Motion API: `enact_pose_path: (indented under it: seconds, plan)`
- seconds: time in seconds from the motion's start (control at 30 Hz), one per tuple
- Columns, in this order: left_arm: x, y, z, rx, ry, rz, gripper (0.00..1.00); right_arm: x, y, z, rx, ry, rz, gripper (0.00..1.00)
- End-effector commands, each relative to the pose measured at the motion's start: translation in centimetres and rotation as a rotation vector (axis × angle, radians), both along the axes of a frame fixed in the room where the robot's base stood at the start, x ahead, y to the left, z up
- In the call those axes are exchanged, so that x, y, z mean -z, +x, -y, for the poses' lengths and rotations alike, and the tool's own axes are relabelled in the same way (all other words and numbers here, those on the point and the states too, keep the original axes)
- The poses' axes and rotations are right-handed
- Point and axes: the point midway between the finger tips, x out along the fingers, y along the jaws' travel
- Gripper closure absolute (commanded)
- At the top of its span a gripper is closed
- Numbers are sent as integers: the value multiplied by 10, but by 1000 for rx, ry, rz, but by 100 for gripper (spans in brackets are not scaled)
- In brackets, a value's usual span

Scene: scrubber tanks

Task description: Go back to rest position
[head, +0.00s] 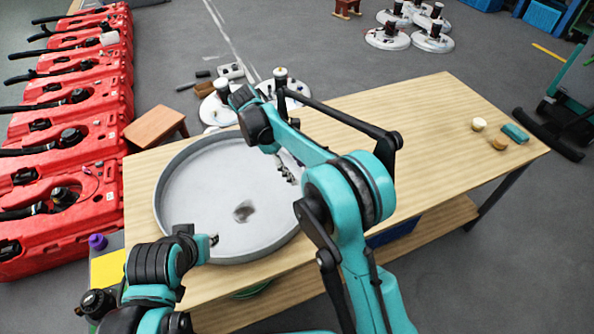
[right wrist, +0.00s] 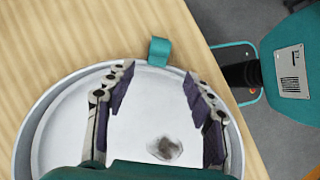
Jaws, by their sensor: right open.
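A large round grey tray (head: 185,160) with a low rim lies on the wooden table. A dark grey smudge (head: 243,211) marks its floor, and it also shows in the right wrist view (right wrist: 165,148). My right gripper (head: 287,170) is over the right part of the tray, partly hidden by my arm. In the right wrist view its two fingers (right wrist: 158,82) are spread, with nothing between them. My left gripper (head: 212,240) is at the tray's lower left edge. It is small and mostly hidden, so its jaws are unclear.
The wooden table (head: 430,120) is clear right of my arm, except small round pieces (head: 479,124) and a teal block (head: 515,132) at the far end. Red tanks (head: 60,150) line the left. A wooden stool (head: 155,127) and round white-based parts (head: 215,108) stand behind the table.

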Motion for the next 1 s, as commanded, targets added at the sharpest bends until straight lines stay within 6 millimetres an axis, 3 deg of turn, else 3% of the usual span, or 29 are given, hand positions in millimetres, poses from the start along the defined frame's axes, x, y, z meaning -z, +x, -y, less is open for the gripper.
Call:
enact_pose_path:
  seconds: [0.3,0.47,0.73,1.0]
  plan:
    - [0,0,0,0,0,0,73,-1,-1,1,2,2,3,47]
    - [0,0,0,0,0,0,73,-17,-10,17,51,35,68,47]
    - [0,0,0,0,0,0,73,-61,-61,67,279,188,343,47]
    - [0,0,0,0,0,0,73,-75,-131,102,566,372,625,47]
